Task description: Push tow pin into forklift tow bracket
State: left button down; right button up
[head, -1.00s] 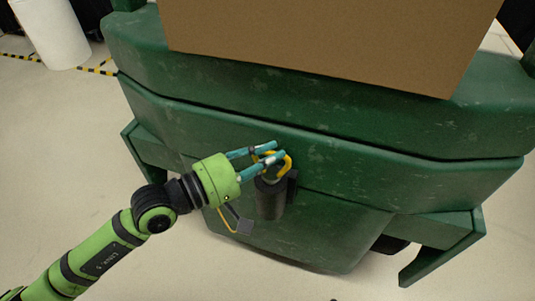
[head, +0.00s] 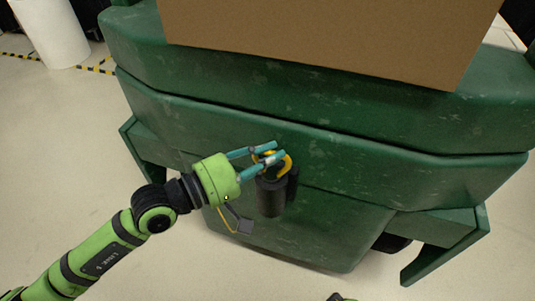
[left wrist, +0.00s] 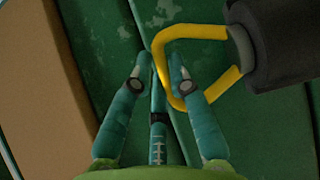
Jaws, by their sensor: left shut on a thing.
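The tow pin's yellow looped handle (head: 287,166) stands at the top of the black cylindrical tow bracket (head: 270,198) on the front of the green forklift or cart body (head: 330,160). The pin's shaft is hidden, so its depth in the bracket cannot be told. My left gripper (head: 275,151) is shut on the yellow handle, just above the bracket. In the left wrist view the yellow loop (left wrist: 165,60) reaches across the left gripper's fingertips (left wrist: 156,65), and its ends meet the black cylinder (left wrist: 275,40).
A large brown box (head: 320,35) rests on top of the green body. A grey pedal-like piece with a yellow rod (head: 240,226) is below my left gripper. A white cylinder (head: 48,32) and striped floor tape (head: 95,70) are far left. The left floor is clear.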

pick_arm(q)
jog(key=c, duration=1.1)
grip_release()
jog(key=shift+r, duration=0.1)
jog(key=shift+f, duration=0.2)
jog(key=v, duration=1.2)
jog(key=shift+r, duration=0.1)
